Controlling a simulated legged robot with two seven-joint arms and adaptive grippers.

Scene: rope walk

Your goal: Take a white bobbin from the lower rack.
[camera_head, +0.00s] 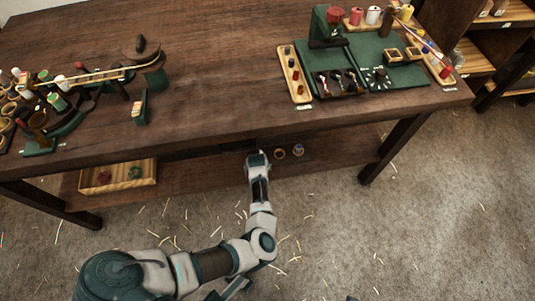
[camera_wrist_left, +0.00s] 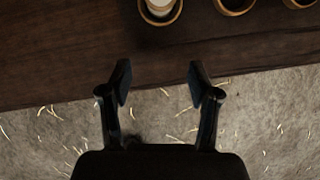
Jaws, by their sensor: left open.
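A white bobbin (camera_wrist_left: 160,7) sits in a round wooden-rimmed holder at the top edge of the left wrist view, partly cut off. My left gripper (camera_wrist_left: 160,80) is open and empty. Its fingers point toward the white bobbin's holder, with a stretch of bare dark board between them. In the head view my left arm reaches to the lower shelf (camera_head: 222,174) under the table, and the fingers cannot be made out there. My right gripper is not in view.
Two more round holders (camera_wrist_left: 235,5) (camera_wrist_left: 299,2) stand to the right of the bobbin; their contents are unclear. The tabletop (camera_head: 215,75) overhangs the shelf. A wooden tray (camera_head: 118,177) lies at the shelf's left, and a table leg (camera_head: 393,147) stands at right.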

